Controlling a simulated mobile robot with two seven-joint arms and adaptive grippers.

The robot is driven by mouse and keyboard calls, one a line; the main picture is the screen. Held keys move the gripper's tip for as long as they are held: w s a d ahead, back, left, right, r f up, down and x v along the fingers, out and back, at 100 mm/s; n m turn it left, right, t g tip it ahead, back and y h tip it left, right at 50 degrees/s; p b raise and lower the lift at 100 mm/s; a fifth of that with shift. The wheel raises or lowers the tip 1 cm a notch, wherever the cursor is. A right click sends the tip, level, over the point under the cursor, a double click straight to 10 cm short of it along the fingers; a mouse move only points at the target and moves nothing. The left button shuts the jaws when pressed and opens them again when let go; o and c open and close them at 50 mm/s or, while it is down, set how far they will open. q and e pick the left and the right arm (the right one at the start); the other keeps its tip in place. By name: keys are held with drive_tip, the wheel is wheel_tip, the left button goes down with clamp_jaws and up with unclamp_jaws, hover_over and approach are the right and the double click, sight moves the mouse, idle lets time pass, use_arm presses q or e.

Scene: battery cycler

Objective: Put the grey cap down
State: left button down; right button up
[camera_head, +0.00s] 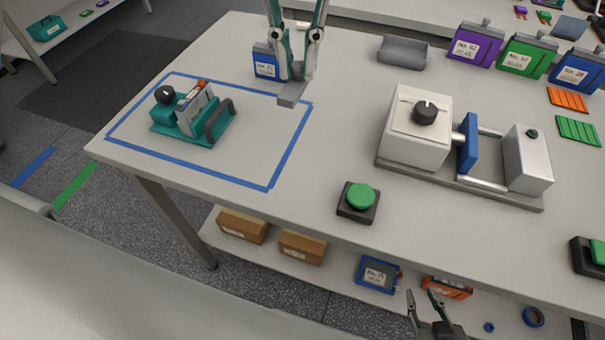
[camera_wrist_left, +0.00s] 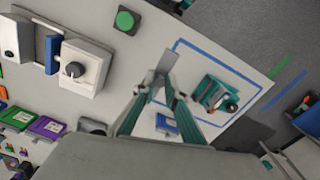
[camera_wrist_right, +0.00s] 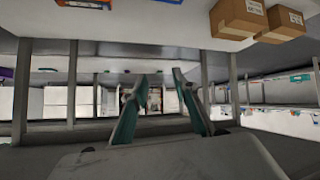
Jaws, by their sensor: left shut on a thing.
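The grey cap (camera_head: 291,95) is a small grey block between the fingertips of my left gripper (camera_head: 297,74). It hangs over the right part of the blue-taped area, in front of a blue battery pack. Whether it touches the table is hard to tell. In the left wrist view the cap (camera_wrist_left: 167,60) sticks out beyond the shut fingers. My right gripper (camera_head: 424,303) is low, in front of the table edge. In the right wrist view its fingers (camera_wrist_right: 157,82) are apart and empty.
A teal fixture (camera_head: 190,115) with a black knob and handle stands inside the blue tape. The blue pack (camera_head: 265,66) stands behind. A grey tray (camera_head: 403,53), a white cycler (camera_head: 412,140) and a green button (camera_head: 360,196) are to the right. The taped area's front is clear.

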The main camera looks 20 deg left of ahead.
use_arm(q)
drive_tip(key=shift+s+d+f, duration=0.1)
drive_tip(key=shift+s+f, duration=0.05)
drive_tip(key=shift+f, duration=0.4)
wheel_tip(320, 180, down, 14)
drive_tip(key=shift+f+b, duration=0.1)
drive_tip(key=shift+b, duration=1.05)
wheel_tip(320, 180, down, 4)
drive_tip(key=shift+r, duration=0.15)
drive_tip(key=shift+f+b, duration=0.3)
drive_tip(key=shift+f, duration=0.05)
drive_tip(key=shift+r, duration=0.1)
drive_tip(key=c, duration=2.4)
unclamp_jaws()
drive_tip(key=shift+f, duration=0.2)
drive_tip(key=o, duration=0.4)
drive_tip(key=shift+c, duration=0.2)
